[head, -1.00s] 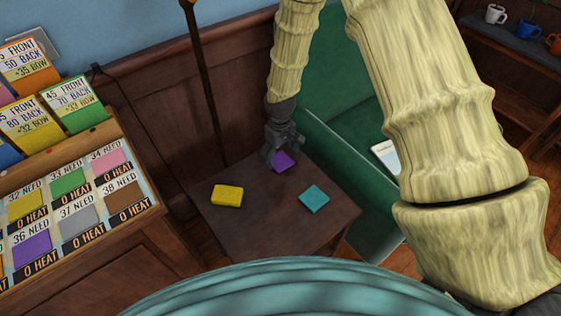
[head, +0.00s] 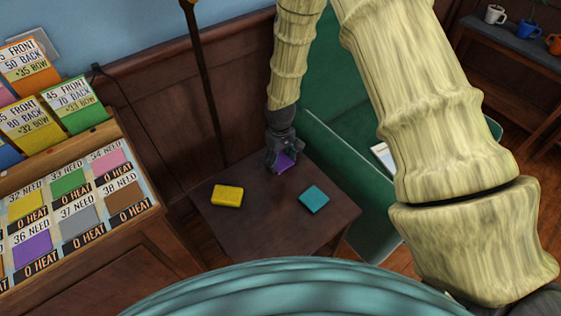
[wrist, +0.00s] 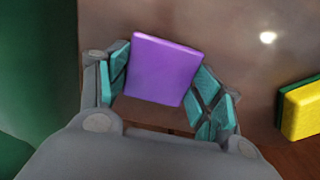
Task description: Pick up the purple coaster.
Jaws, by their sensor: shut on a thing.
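The purple coaster (head: 284,162) is a flat square at the back of the small dark table (head: 262,215). My gripper (head: 283,160) is at the table's back edge, over the coaster, and partly hides it in the head view. In the wrist view the purple coaster (wrist: 165,68) sits between the teal pads of my gripper (wrist: 160,85), which touch its two sides. My gripper is shut on it. I cannot tell whether the coaster is clear of the tabletop.
A yellow sponge-like block (head: 227,196) lies left on the table; its green side shows in the wrist view. A teal square (head: 314,199) lies right. A green sofa (head: 345,150) stands behind right, a wood cabinet with cards (head: 110,250) at left. The table's front is clear.

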